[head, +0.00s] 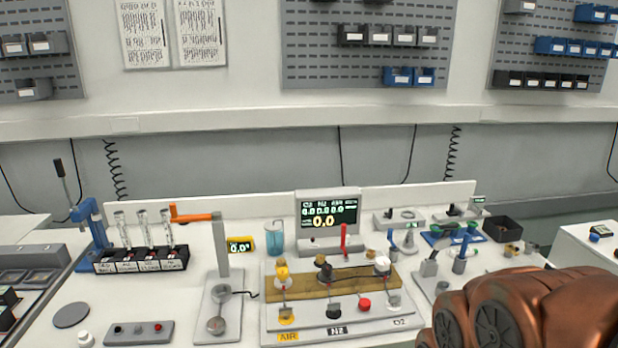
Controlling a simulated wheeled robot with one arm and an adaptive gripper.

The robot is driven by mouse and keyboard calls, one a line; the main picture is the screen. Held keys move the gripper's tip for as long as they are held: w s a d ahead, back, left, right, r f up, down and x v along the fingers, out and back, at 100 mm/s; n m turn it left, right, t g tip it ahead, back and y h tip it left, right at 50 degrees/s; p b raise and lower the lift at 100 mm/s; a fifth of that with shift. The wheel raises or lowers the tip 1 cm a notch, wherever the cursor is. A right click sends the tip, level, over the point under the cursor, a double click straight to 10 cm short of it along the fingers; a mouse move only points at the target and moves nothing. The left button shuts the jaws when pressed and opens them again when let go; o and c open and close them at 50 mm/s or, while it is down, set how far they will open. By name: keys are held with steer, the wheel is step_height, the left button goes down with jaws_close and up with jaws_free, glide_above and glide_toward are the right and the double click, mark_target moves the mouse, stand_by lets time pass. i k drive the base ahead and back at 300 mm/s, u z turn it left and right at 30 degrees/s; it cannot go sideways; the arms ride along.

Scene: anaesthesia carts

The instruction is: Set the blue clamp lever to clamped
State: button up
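Several blue parts show, and I cannot tell for certain which is the clamp lever. At the far left a blue stand (93,226) carries a raised grey lever with a black handle (60,167), tilted up to the left. The clamp's set position is too small to read. My gripper is out of view; only my copper-coloured arm shows at the lower right.
A manifold board (335,322) with coloured knobs fills the middle, below a display (330,213). A post with an orange arm (195,217) and a vial rack (140,259) stand left.

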mark_target(394, 250)
steer(key=z, duration=0.1)
steer(key=i, duration=0.9)
steer(key=u, duration=0.4)
